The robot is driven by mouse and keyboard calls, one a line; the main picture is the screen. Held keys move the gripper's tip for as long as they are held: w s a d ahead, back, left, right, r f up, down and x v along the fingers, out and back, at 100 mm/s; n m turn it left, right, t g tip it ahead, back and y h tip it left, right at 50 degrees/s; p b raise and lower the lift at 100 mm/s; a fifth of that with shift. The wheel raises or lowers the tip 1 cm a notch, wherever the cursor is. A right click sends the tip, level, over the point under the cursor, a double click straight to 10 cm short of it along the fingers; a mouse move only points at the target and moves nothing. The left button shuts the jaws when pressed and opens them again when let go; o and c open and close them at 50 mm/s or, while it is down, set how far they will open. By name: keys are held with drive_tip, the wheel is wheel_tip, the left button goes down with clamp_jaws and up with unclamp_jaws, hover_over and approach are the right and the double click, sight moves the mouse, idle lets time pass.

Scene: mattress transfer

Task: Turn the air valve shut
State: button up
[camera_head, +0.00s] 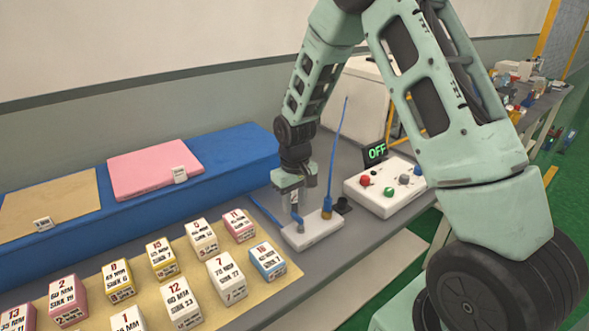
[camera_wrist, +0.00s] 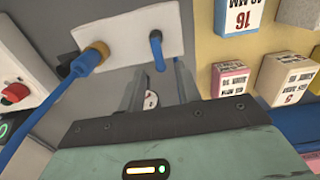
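The air valve is a white block (camera_head: 313,231) on the grey bench, with a brass fitting (camera_head: 326,212) and a blue hose rising from it. In the wrist view the white block (camera_wrist: 128,30) is at the top, with the brass fitting (camera_wrist: 97,52) at left and a short blue lever (camera_wrist: 156,50) at right. My gripper (camera_head: 291,200) is over the block's left part, pointing down. In the wrist view its two fingers (camera_wrist: 158,78) stand apart, with the lever's end near the gap between them. Contact with the lever cannot be told.
A white control box (camera_head: 385,187) with coloured buttons stands right of the valve, beside a display (camera_head: 376,152) reading OFF. Several labelled blocks (camera_head: 227,277) stand on a tan board at front left. A blue mattress (camera_head: 236,160) lies behind, bearing a pink pad (camera_head: 150,170).

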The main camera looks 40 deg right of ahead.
sight(294, 214)
wheel_tip(294, 214, up, 15)
drive_tip(key=b, duration=0.1)
drive_tip(key=shift+f, duration=0.2)
idle(0.4)
